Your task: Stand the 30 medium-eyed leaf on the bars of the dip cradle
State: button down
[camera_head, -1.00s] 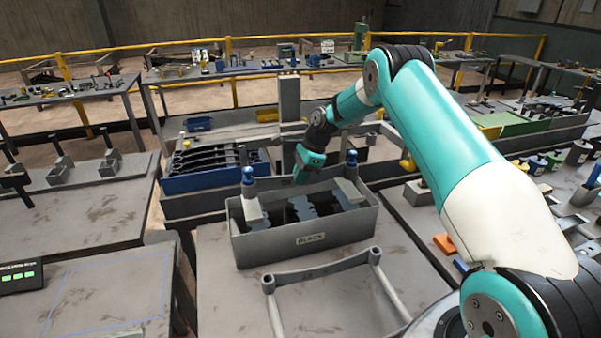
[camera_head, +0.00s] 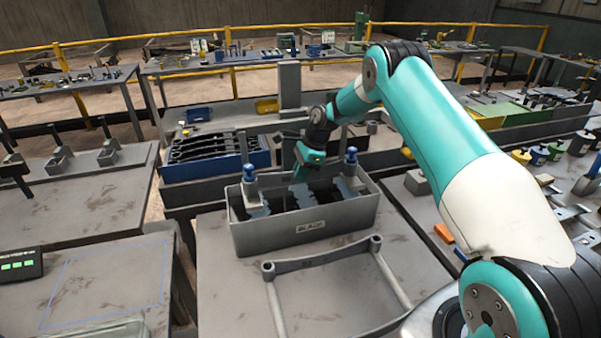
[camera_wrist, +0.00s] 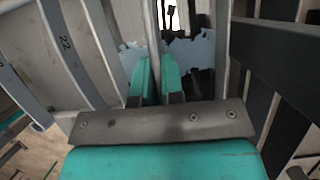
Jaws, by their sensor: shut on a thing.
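My gripper (camera_head: 306,172) is low over the back edge of a grey tank (camera_head: 309,226) whose label reads "BLACK". In the wrist view, the gripper's two teal fingers (camera_wrist: 156,84) are shut on a thin grey strip (camera_wrist: 155,38) seen edge-on. It looks like a leaf, but its number and eyes cannot be read. Ragged blue-grey pieces (camera_wrist: 198,48) show around the fingertips, like those inside the tank (camera_head: 302,195). I cannot tell for sure which bars belong to the dip cradle, or whether the strip touches them.
A blue crate (camera_head: 255,160) with dark leaves stands behind the tank. Blue-topped posts (camera_head: 249,175) rise at the tank's ends. A grey tubular frame (camera_head: 322,257) stands in front. In the wrist view, a strip marked 22 (camera_wrist: 72,58) is at the left. The left bench is largely clear.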

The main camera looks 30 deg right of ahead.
jog(key=shift+f, duration=0.3)
dwell(0.5)
jog(key=c, duration=1.2)
grip_release()
jog(key=shift+c, duration=0.2)
jog(key=shift+o, duration=1)
jog(key=shift+s+f, duration=0.1)
jog(key=shift+f, duration=0.15)
jog(key=o, duration=0.4)
jog(key=shift+c, duration=0.2)
jog(key=shift+r, duration=0.2)
jog(key=shift+r+p, duration=2.6)
jog(key=shift+r, duration=0.85)
